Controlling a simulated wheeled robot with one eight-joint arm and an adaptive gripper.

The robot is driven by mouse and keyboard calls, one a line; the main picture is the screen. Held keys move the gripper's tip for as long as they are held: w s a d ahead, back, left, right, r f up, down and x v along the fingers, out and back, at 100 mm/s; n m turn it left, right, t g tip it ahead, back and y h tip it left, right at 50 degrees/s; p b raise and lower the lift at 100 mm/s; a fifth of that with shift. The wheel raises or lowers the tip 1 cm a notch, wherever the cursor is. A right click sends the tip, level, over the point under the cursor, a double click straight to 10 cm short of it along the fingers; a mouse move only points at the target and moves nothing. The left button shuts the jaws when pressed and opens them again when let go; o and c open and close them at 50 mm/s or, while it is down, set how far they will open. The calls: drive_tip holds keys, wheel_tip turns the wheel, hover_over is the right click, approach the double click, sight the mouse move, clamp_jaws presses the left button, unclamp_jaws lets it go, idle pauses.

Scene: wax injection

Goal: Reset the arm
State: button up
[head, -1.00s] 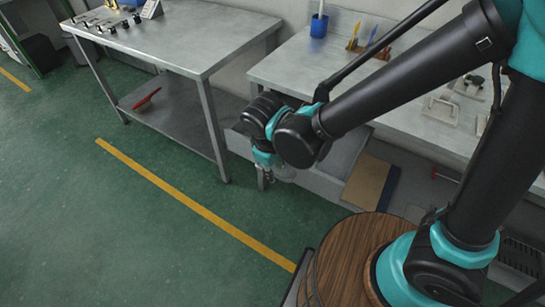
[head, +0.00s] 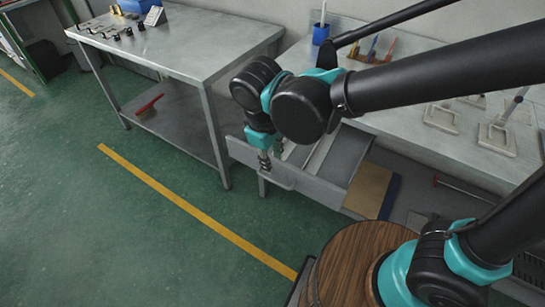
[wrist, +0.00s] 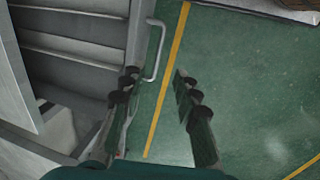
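My gripper (head: 266,160) hangs from the wrist of my arm, in front of the right workbench. In the wrist view my gripper (wrist: 155,84) shows two dark fingers spread well apart, with only green floor and a yellow line between them; it is open and empty. Beneath and left of the fingers is a pulled-out grey drawer (wrist: 85,42) with divided compartments and a bar handle (wrist: 155,52). In the head view the drawer's front (head: 310,188) lies just below and right of my gripper. My arm hides part of the bench and drawer.
The right bench (head: 400,122) carries a blue cup (head: 320,34), upright tools and pale metal moulds (head: 497,138). A left steel table (head: 190,48) stands close by, with a red object (head: 149,103) on its lower shelf. Green floor (head: 90,225) at the left is clear.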

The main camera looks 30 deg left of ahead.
idle(0.3)
drive_tip(key=w+d+f+m, duration=0.3)
drive_tip(key=w+d+m, duration=0.5)
drive_tip(key=w+d, duration=0.9)
drive_tip(key=d+f+m+t, duration=0.1)
drive_tip(key=d+m, duration=0.3)
drive_tip(key=d, duration=0.8)
drive_tip(key=d+f+m+t, duration=0.1)
drive_tip(key=d+f+m, duration=0.3)
drive_tip(key=d, duration=0.8)
drive_tip(key=shift+w+d+m, duration=0.35)
drive_tip(key=shift+w+m, duration=0.05)
drive_tip(key=shift+m, duration=0.2)
